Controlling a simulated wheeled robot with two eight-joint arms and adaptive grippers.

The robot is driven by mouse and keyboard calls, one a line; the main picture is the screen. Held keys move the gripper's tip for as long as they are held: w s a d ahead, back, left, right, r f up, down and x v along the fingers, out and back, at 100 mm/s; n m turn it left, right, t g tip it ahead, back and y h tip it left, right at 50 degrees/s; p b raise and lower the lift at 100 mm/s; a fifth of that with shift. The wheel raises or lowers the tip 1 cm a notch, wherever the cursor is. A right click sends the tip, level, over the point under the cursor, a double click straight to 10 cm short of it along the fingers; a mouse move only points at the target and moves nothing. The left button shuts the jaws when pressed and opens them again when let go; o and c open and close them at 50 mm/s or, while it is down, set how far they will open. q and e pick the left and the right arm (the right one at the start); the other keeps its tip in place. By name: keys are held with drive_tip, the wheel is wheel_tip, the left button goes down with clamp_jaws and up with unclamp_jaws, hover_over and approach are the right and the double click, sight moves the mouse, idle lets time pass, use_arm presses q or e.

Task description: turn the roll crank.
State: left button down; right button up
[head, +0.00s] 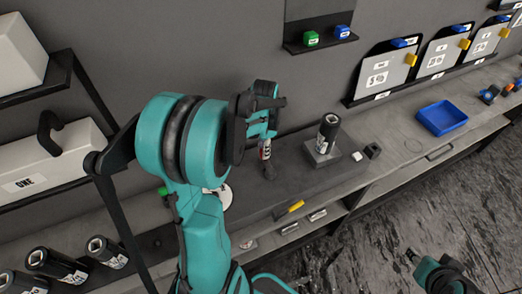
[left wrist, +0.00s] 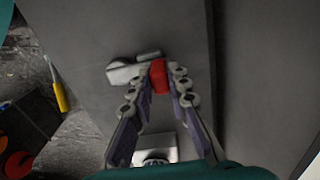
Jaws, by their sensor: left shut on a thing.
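My left gripper (head: 268,118) reaches down over the grey bench in the head view. Below its fingers is a dark upright part with red and white bits (head: 265,152). In the left wrist view the gripper (left wrist: 160,82) is shut on a red handle (left wrist: 158,78). A pale grey piece (left wrist: 124,72) lies against the handle; I cannot tell whether they are joined as the crank. A black roll (head: 329,130) with a white label stands upright on a grey block (head: 318,153), right of the gripper. My right gripper (head: 412,256) is low at the right, its fingers too small to read.
A blue tray (head: 442,117) sits on the bench at the right. A yellow-handled tool (head: 296,206) lies near the front edge; a yellow tool also shows in the left wrist view (left wrist: 58,90). Several black rolls (head: 55,265) lie at lower left. A white box (head: 55,155) is on the left shelf.

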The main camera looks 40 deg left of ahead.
use_arm(q)
drive_tip(key=m, duration=0.1)
drive_tip(key=w+d+m, duration=0.1)
drive_tip(key=m, duration=0.1)
drive_tip(key=shift+w, duration=0.2)
drive_tip(key=m, duration=0.1)
drive_tip(key=w+d+m, duration=0.1)
drive_tip(key=shift+m, duration=0.3)
drive_tip(key=m, duration=0.1)
drive_tip(key=d+m, duration=0.1)
drive_tip(key=shift+w+d+m, duration=0.15)
drive_tip(key=shift+w+m, duration=0.1)
drive_tip(key=shift+m, duration=0.05)
drive_tip(key=shift+w+d+m, duration=0.15)
drive_tip(key=shift+d+m, duration=0.6)
drive_tip(key=shift+m, duration=0.65)
drive_tip(key=c, duration=1.4)
unclamp_jaws()
drive_tip(key=shift+c, duration=0.2)
